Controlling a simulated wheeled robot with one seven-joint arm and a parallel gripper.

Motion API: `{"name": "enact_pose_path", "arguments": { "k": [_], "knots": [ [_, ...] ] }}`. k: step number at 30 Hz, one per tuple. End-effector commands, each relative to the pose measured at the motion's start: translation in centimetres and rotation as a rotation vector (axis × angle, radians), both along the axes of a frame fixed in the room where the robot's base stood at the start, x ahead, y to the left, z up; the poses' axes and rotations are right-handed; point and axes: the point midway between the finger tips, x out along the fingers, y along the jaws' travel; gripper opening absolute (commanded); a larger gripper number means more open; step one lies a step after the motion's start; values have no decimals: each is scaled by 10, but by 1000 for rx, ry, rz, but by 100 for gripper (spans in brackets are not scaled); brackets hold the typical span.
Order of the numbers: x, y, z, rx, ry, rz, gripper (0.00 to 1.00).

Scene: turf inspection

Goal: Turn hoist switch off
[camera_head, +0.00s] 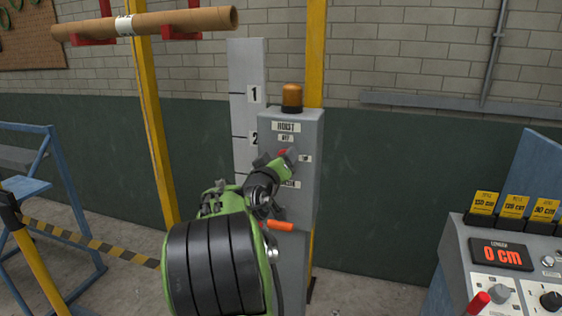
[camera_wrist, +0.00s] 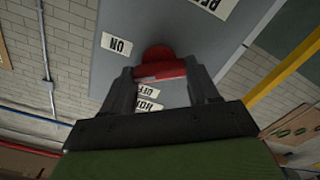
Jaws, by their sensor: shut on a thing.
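The hoist switch is a red knob (camera_head: 283,153) on the front of a grey control box (camera_head: 310,125). The box carries a HOIST label (camera_head: 286,127), an OFF label (camera_head: 286,138) above the knob and an ON label (camera_head: 305,158) to its right. In the wrist view the red knob (camera_wrist: 158,55) sits between the two fingers of my gripper (camera_wrist: 162,72), which is shut on it. In the head view my gripper (camera_head: 276,158) covers part of the box's front. The knob's exact pointing direction is hard to tell.
An orange lamp (camera_head: 292,97) tops the box, and an orange handle (camera_head: 281,225) shows low on it. A cardboard tube (camera_head: 180,20) lies on red brackets at upper left. A console with a 0 cm display (camera_head: 501,254) stands at right, a blue frame (camera_head: 75,190) at left.

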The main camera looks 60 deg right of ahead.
Motion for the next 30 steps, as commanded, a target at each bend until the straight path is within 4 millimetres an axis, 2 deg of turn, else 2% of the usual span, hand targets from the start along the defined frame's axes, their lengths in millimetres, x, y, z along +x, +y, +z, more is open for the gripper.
{"name": "enact_pose_path", "arguments": {
  "k": [18,30],
  "knots": [
    [3,1,-1,-89,578,3,29],
    [3,1,-3,-133,865,3,29]
  ]
}}
